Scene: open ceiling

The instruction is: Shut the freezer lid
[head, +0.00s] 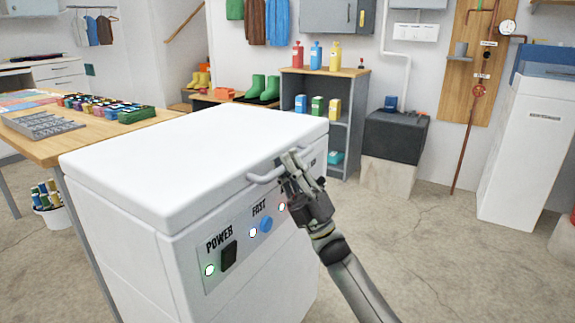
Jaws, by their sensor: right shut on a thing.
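The white chest freezer (180,255) stands in front of me, with a panel of lights and switches on its front. Its white lid (190,150) lies flat on top, and I see no clear gap along its front edge. The lid's handle (264,178) sticks out from the front edge. My right gripper (290,165) is at the right end of the handle and shut on it, partly hiding it. My left gripper is not in view.
A wooden table (45,145) with trays of small coloured items stands behind the freezer on the left. A grey shelf (345,125) with bottles stands behind it. The concrete floor (420,260) to the right is clear. A white cabinet (525,150) stands at the far right.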

